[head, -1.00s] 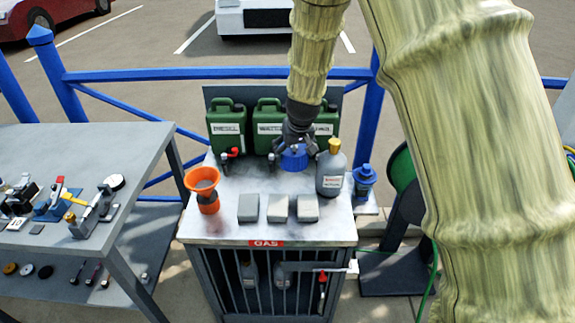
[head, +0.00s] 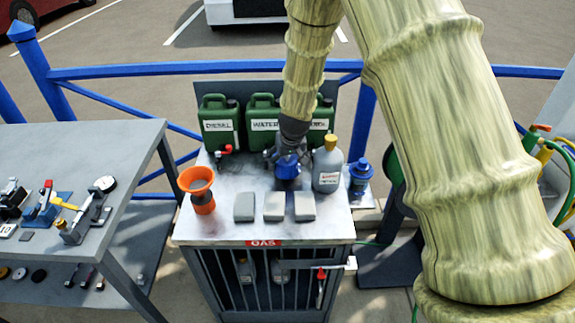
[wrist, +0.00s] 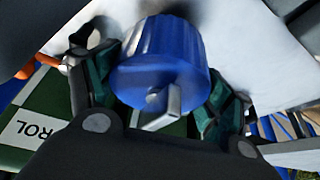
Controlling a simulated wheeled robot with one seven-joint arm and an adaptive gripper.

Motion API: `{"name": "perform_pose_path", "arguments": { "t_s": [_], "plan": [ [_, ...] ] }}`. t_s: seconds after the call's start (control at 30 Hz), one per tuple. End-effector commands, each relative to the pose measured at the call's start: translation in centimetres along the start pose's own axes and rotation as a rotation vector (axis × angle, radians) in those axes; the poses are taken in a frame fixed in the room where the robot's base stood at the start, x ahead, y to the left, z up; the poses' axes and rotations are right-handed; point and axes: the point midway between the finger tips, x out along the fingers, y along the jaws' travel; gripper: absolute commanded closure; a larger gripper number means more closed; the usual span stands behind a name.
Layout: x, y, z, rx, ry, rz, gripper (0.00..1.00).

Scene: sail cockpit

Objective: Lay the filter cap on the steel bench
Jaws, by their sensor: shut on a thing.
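The filter cap (head: 287,168) is a ribbed blue cap. It also shows in the wrist view (wrist: 160,62), with a small metal tab on its near face. My gripper (head: 283,158) is shut on it, with dark green finger pads on either side in the wrist view (wrist: 155,95). It holds the cap over the gas locker's top, tilted; I cannot tell the exact gap below. The steel bench (head: 75,150), a grey metal table with tools along it, stands at the left, apart from my gripper.
On the gas locker (head: 225,228) are an orange funnel (head: 200,190), several grey blocks (head: 274,206), a grey bottle (head: 326,170) and green cans (head: 220,125). A blue-topped canister (head: 361,174) stands right of it. The bench's back area is clear; a gap separates bench and locker.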

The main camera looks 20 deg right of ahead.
Motion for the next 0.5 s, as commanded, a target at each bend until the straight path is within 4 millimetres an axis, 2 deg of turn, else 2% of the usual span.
{"name": "perform_pose_path", "arguments": {
  "t_s": [0.2, 0.5],
  "plan": [
    [2.2, 0.0, 0.8, 0.0, 0.001, 0.0, 0.48],
    [2.4, -0.1, 0.9, -0.001, 0.001, 0.0, 0.48]
  ]
}}
